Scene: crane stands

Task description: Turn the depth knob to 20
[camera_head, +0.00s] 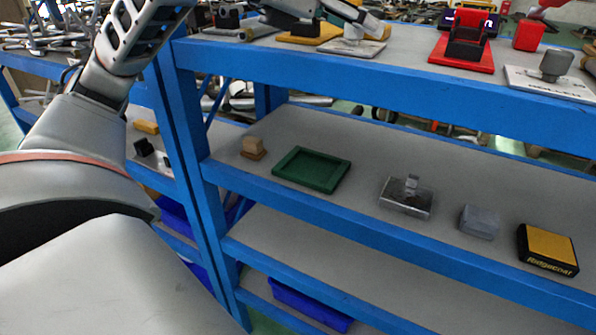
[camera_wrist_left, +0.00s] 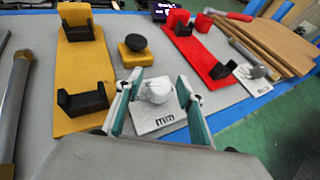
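A pale, rounded knob (camera_wrist_left: 157,90) stands on a white plate (camera_wrist_left: 168,121) with dark lettering, too small to read surely. In the head view the plate (camera_head: 368,48) lies on the top shelf, and the knob is partly covered by my gripper. My left gripper (camera_wrist_left: 158,84) has its teal-edged fingers on both sides of the knob, with small gaps showing, so it looks open around it. It also shows at the top of the head view (camera_head: 358,24). A second white plate with a grey knob (camera_head: 556,65) stands farther right. My right gripper is not in view.
A yellow base with black brackets (camera_wrist_left: 80,70) lies left of the knob. A yellow block with a black knob (camera_wrist_left: 136,48) and a red base with black brackets (camera_wrist_left: 200,48) lie beyond. The lower shelf holds a green tray (camera_head: 311,185) and several small blocks.

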